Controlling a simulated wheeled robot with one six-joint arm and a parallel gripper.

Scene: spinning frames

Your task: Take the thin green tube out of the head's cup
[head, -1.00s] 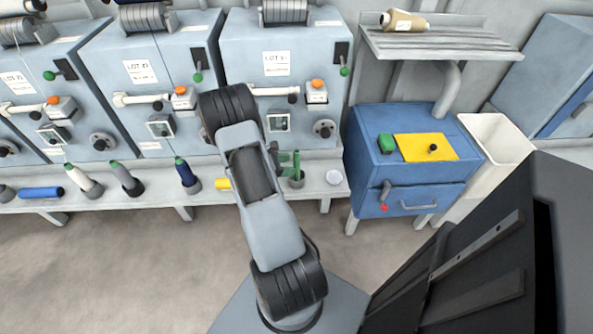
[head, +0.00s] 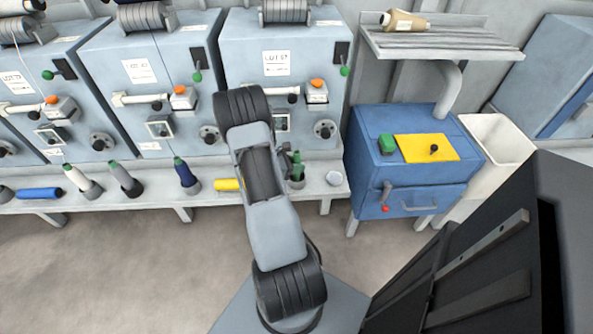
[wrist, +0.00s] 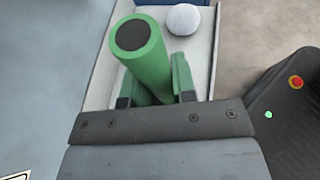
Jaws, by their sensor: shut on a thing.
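The thin green tube (wrist: 145,55) has a dark round end and stands out large in the wrist view. My gripper (wrist: 158,82) is shut on it, with one green finger showing at the tube's right and the other mostly hidden behind it. In the head view the green tube (head: 298,168) stands at the grey cup (head: 297,183) on the ledge below the third machine head (head: 285,75). My arm partly covers the gripper there. I cannot tell how deep the tube's lower end sits in the cup.
A white round thing (head: 333,178) lies on the ledge (head: 318,193) right of the cup. A yellow tube (head: 228,184) lies to its left, beside a cup with a dark blue tube (head: 185,174). A blue cabinet (head: 410,165) stands at right.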

